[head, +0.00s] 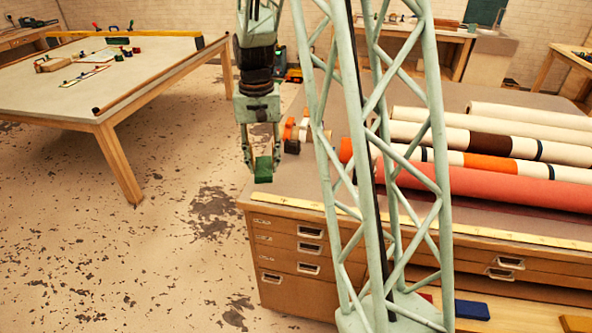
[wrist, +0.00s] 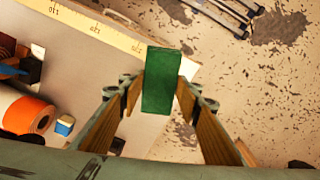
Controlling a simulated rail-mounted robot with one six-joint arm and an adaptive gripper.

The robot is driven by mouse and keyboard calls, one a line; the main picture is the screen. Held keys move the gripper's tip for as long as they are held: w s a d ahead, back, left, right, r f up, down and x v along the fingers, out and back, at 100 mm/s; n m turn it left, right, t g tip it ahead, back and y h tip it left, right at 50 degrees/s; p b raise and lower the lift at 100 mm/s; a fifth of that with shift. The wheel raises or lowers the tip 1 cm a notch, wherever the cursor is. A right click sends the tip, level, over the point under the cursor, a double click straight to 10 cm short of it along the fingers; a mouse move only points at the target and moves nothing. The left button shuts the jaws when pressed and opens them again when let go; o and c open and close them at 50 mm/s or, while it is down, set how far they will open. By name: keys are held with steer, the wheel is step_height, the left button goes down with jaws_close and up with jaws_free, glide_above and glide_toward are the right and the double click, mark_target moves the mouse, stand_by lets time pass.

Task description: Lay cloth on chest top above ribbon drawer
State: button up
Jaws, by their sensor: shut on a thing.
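My gripper (head: 262,158) is shut on a small green block-shaped thing (head: 263,172), which may be the folded cloth. In the wrist view the green thing (wrist: 162,82) sits upright between the two finger pads (wrist: 158,98). The wooden chest (head: 285,292) has several drawers with metal pulls and small pale labels that are too small to read, so I cannot tell which is the ribbon drawer. The green thing is over the left front corner of the chest top (head: 290,190), near its edge; its height above the top is unclear. The chest top also shows in the wrist view (wrist: 95,75).
Long rolls, including a coral one (head: 480,187), lie on the chest's right. A yellow measuring strip (head: 470,236) runs along the front edge. Bare floor (head: 190,260) lies left; a large table (head: 150,75) stands farther back.

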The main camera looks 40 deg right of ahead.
steer(key=s+d+f+m+p, duration=0.1)
steer(key=s, duration=0.3)
steer(key=s+d+f+m+p, duration=0.1)
steer(key=s+d+f, duration=0.1)
steer(key=s, duration=0.3)
steer(key=s+d+f+m+p, duration=0.1)
steer(key=s+d, duration=0.1)
steer(key=s, duration=0.2)
steer(key=shift+s+f+m, duration=0.2)
steer(key=shift+f+m, duration=0.1)
steer(key=shift+w+d, duration=0.1)
glide_above(295, 177)
steer(key=shift+s+a+f+p, duration=0.1)
steer(key=shift+s+f+p, duration=0.1)
steer(key=shift+f, duration=0.15)
steer(key=shift+s+a+f+p, duration=0.1)
steer(key=shift+f+p, duration=0.05)
steer(key=shift+f, duration=0.2)
steer(key=shift+w+d, duration=0.25)
steer(key=shift+w, duration=0.2)
steer(key=shift+f, duration=1.85)
steer(key=shift+f, duration=0.1)
